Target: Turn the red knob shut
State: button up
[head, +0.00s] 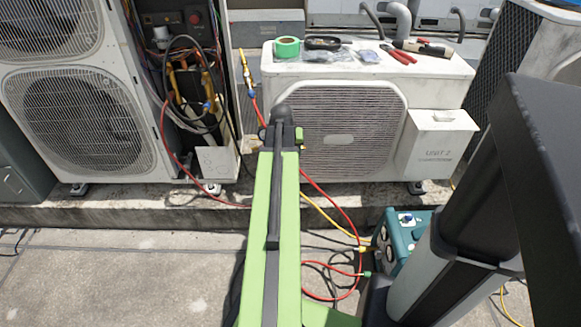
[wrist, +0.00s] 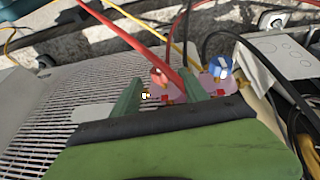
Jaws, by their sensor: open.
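In the wrist view the red knob (wrist: 158,77) sits on a pinkish valve body, with a blue knob (wrist: 220,67) beside it on the right. My gripper (wrist: 161,82) is open, with one green finger on each side of the red knob. I cannot tell whether either finger touches it. In the head view my arm and dark wrist reach to the left front of the wide condenser and hide the knobs and fingertips.
The wide condenser (head: 440,75) carries green tape (head: 287,47), pliers (head: 400,56) and other tools on top. A tall open unit (head: 80,115) with hoses stands left. A teal machine (head: 398,240) and loose hoses lie on the ground. The left foreground floor is clear.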

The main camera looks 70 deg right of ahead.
jog(key=b+x, duration=0.1)
jog(key=x, duration=0.2)
jog(key=shift+r, duration=0.1)
grip_shut()
dwell(0.4)
